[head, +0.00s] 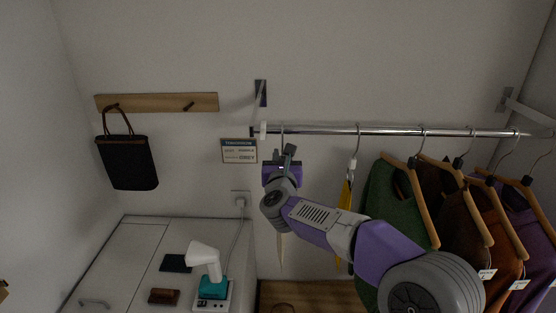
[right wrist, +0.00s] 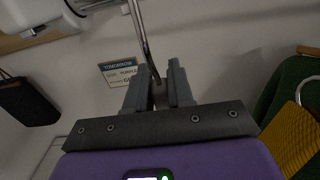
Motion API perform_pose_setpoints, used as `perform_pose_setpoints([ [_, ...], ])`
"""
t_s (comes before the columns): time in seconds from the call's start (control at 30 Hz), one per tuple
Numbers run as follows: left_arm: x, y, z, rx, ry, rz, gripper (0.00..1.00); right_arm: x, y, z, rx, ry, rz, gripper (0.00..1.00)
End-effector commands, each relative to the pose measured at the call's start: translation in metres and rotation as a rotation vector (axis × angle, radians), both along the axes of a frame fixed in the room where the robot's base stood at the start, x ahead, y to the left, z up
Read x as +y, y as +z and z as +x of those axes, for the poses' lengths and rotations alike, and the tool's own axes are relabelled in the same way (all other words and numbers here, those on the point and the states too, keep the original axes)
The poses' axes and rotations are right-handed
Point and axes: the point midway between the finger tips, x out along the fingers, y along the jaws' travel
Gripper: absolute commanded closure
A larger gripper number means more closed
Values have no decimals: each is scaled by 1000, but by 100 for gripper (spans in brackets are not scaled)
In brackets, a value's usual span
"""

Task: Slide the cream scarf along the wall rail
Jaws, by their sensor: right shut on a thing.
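The wall rail (head: 390,132) is a chrome bar running across the right half of the head view. The cream scarf (head: 281,252) shows as a narrow pale strip below my right gripper, near the rail's left end; my arm hides its upper part. My right gripper (head: 285,153) is just below the rail, shut on the metal hanger hook (head: 282,134) above the scarf. In the right wrist view the hook (right wrist: 142,40) runs down between the fingertips (right wrist: 158,88). The scarf itself is not visible there. My left gripper is not in view.
A yellow scarf (head: 345,208) hangs right of my gripper, then several garments, the nearest a green one (head: 382,195). A rail bracket (head: 260,95) and a sign (head: 239,151) are at left. A black bag (head: 127,163) hangs from a peg board. A cabinet (head: 130,255) stands below.

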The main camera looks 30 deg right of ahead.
Motion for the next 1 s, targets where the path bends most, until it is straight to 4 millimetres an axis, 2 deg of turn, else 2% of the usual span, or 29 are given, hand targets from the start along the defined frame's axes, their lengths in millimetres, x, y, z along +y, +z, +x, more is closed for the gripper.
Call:
perform_pose_setpoints([
  [1.0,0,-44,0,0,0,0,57,-62,-1,-38,-3,-3,1,100],
])
